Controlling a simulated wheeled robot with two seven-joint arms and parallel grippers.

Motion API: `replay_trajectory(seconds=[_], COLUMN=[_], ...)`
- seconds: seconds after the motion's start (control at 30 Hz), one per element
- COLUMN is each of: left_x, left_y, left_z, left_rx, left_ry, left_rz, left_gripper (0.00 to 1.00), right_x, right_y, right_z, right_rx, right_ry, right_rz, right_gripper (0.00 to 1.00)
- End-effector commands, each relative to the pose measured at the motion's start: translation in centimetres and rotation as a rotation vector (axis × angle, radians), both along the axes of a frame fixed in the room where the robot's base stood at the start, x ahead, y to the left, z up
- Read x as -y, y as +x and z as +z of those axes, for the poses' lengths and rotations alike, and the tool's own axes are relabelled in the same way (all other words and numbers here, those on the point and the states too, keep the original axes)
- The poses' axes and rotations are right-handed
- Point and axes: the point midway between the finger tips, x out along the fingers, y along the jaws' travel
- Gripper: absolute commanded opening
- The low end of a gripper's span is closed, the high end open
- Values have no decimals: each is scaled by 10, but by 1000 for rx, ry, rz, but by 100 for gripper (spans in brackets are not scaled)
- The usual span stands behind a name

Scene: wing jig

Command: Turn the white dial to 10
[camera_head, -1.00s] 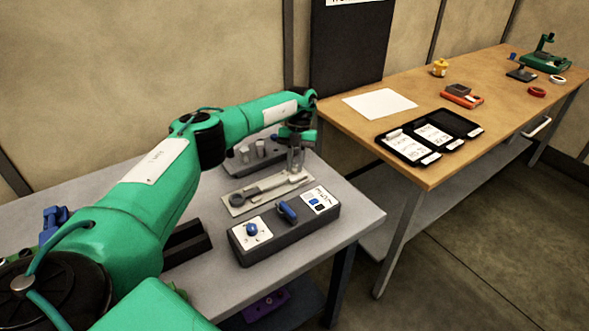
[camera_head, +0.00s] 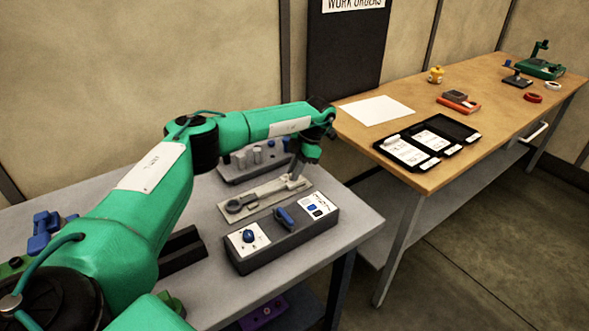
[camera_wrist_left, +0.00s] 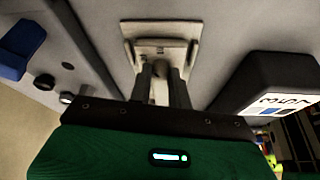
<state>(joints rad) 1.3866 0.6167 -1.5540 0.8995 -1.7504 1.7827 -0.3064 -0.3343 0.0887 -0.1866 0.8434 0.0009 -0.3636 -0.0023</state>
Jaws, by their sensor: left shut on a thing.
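A dark control box (camera_head: 285,247) stands on the grey table. Its left end has a white-faced panel (camera_head: 262,242) with a blue knob (camera_head: 248,236); I cannot read its marks. No other white dial is clear. My left gripper (camera_head: 296,181) is behind the box, at the right end of a pale plate (camera_head: 224,210) with a grey lever-like part on it. In the left wrist view my left gripper (camera_wrist_left: 161,92) is shut on a small pale piece at that plate (camera_wrist_left: 145,28). The fingers partly hide the piece. My right gripper is not in view.
A blue lever (camera_head: 285,218) and a white panel with blue buttons (camera_head: 318,205) are also on the box. A grey block with pegs (camera_head: 238,174) stands behind the plate. A wooden table (camera_head: 425,180) with black trays is at right.

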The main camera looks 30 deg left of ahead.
Motion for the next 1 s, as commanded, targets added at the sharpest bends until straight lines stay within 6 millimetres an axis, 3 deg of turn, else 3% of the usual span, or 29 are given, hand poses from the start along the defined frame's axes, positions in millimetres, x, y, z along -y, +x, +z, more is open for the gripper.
replay_trajectory(seconds=[0.5, 1.0], left_x=[2, 3], left_y=[-3, -4], left_z=[1, 0], left_rx=[0, 1], left_ry=[0, -1], left_rz=[-436, -599], left_gripper=[0, 0], right_x=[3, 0], right_y=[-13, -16], right_z=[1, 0], right_rx=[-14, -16], right_ry=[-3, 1], right_rz=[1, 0], right_gripper=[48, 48])
